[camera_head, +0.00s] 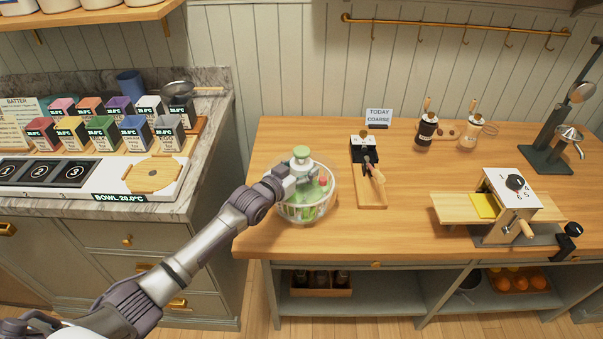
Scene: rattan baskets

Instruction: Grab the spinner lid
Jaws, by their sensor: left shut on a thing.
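The salad spinner (305,212) is a clear bowl with green contents, standing near the left end of the wooden counter. Its lid (300,160) has a pale green knob on top and sits over the bowl; I cannot tell whether it is seated or slightly raised. My left gripper (292,178) reaches in from the left and is shut on the lid at its upper part. The fingertips and the exact contact are partly hidden by the gripper itself. My right gripper is not in view.
A pasta roller (507,205) stands at the right. A "TODAY COARSE" card (378,117) and two mills (425,130) are behind. Batter boxes (104,130) fill the left counter, across a gap.

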